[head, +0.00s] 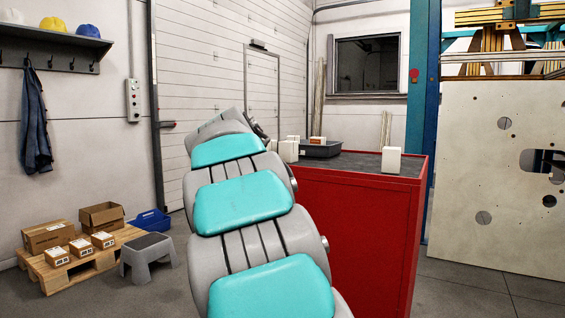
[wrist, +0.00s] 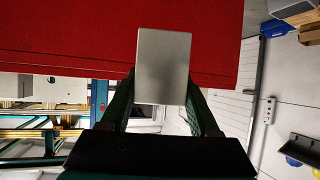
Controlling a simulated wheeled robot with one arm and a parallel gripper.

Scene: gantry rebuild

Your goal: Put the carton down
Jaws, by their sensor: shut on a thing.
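In the wrist view my gripper (wrist: 162,88) is shut on a pale grey carton (wrist: 163,58), with one finger on each side of it. The carton appears in front of the red side of a cabinet (wrist: 60,35); whether it touches the cabinet I cannot tell. In the head view the red cabinet (head: 355,235) stands right of my arm, with a dark grey top. My arm hides my gripper and the held carton in that view.
On the cabinet top are a white carton (head: 391,160) near the right end, a dark tray (head: 320,149) at the back, and white boxes (head: 289,151) beside my arm. The top's middle is clear. A pallet (head: 85,262) with boxes and a grey step stool (head: 147,256) stand left.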

